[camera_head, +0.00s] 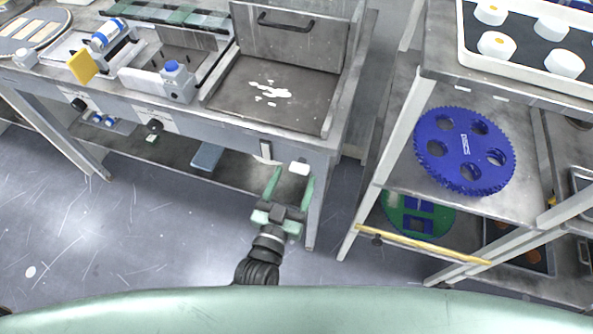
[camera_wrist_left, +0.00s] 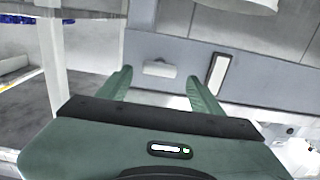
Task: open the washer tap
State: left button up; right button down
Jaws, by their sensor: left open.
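A small white handle (camera_head: 299,168) sticks out from the front panel of the steel wash station at its right end; it looks like the washer tap. In the left wrist view it appears as a pale block (camera_wrist_left: 158,69) on the grey panel. My left gripper (camera_head: 291,184) has two green fingers spread apart, pointing at the panel. In the left wrist view the handle lies in the gap between the fingertips (camera_wrist_left: 158,80), beyond them; contact cannot be told. My right gripper is not in view.
A dark-framed white plate (camera_head: 266,150) sits on the panel beside the handle, also in the wrist view (camera_wrist_left: 217,73). Above is a steel basin (camera_head: 270,95) with white residue. A shelf rack with a blue toothed disc (camera_head: 440,160) stands right. Floor between is clear.

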aim_at(300, 168)
pick_arm(q)
jog(key=shift+x, duration=1.15)
jog(key=shift+w+d, duration=0.15)
jog(key=shift+w, duration=0.1)
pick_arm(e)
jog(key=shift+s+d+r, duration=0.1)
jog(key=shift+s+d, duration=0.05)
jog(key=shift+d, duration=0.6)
pick_arm(q)
jog(key=c, duration=1.4)
